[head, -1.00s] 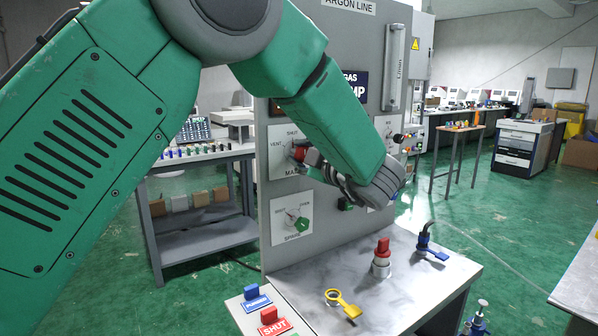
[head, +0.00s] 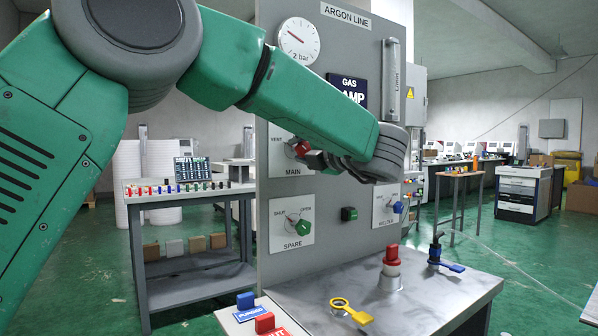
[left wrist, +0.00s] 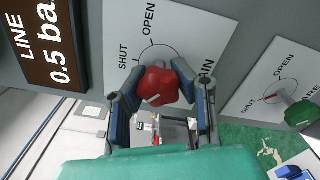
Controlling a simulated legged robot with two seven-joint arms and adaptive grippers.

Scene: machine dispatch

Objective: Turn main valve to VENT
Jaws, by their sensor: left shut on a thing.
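The red main valve knob (head: 300,148) is on the MAIN plate (head: 283,165) of the grey ARGON LINE panel. In the left wrist view the red knob (left wrist: 158,85) sits between the two fingers of my left gripper (left wrist: 160,97), which is shut on it. The wrist view shows SHUT and OPEN on the plate (left wrist: 130,40); the head view shows VENT at its left. My left gripper (head: 310,155) reaches the knob from the right in the head view. Which mark the knob points to is unclear. My right gripper is not in view.
The green SPARE knob (head: 302,226) is below, and the blue WELDER knob (head: 398,207) is to the right. A pressure gauge (head: 298,41) is above. The bench below holds a red-topped fitting (head: 391,262), a yellow-handled valve (head: 350,309) and a blue-handled valve (head: 437,258).

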